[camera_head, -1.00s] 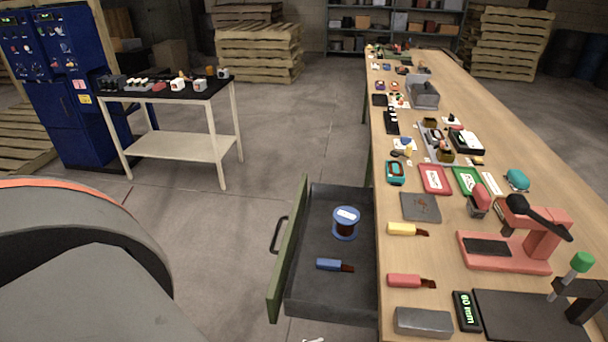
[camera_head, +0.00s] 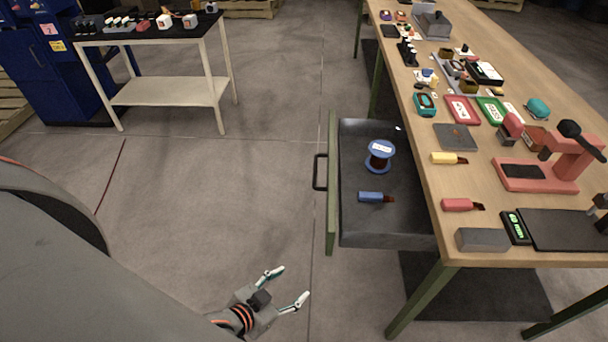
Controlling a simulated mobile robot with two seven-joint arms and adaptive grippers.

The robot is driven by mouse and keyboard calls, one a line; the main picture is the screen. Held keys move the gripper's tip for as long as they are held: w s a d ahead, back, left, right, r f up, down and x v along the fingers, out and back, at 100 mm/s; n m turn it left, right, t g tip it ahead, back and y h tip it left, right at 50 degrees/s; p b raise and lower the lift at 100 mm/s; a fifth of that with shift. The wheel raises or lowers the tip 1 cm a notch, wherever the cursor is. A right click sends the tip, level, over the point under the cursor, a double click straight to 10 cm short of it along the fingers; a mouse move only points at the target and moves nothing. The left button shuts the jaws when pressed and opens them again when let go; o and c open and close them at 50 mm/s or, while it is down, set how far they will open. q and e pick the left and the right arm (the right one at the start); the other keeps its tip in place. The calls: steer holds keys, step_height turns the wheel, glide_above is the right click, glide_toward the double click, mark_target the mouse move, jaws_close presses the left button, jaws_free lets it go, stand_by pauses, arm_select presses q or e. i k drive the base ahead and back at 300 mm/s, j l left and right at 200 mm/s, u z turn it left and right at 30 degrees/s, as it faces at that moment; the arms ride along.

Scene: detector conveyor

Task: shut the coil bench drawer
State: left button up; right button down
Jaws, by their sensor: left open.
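The coil bench drawer (camera_head: 388,231) stands pulled out from the left side of the long wooden bench. Its green front panel (camera_head: 332,190) has a dark handle (camera_head: 319,172) facing left. Inside lie a blue spool (camera_head: 380,156) with dark wire and a blue-handled tool (camera_head: 372,197). My left gripper (camera_head: 288,287) is open and empty at the bottom of the view, below and left of the drawer front and apart from it. My right gripper is not in view.
The bench top (camera_head: 420,170) carries trays, tools, a red press (camera_head: 545,170) and a grey block (camera_head: 482,239). A small table (camera_head: 165,90) and a blue cabinet stand at the left. The floor (camera_head: 230,190) left of the drawer is clear.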

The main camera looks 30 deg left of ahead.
mark_target(405, 223)
steer(key=k+j+u, duration=0.1)
steer(key=j, duration=0.25)
steer(key=k+j+u, duration=0.15)
steer(key=j, duration=0.25)
steer(key=i+j+z, duration=0.15)
steer(key=j+z, duration=0.2)
steer(key=i+j+z, duration=0.15)
steer(key=j+z, duration=0.15)
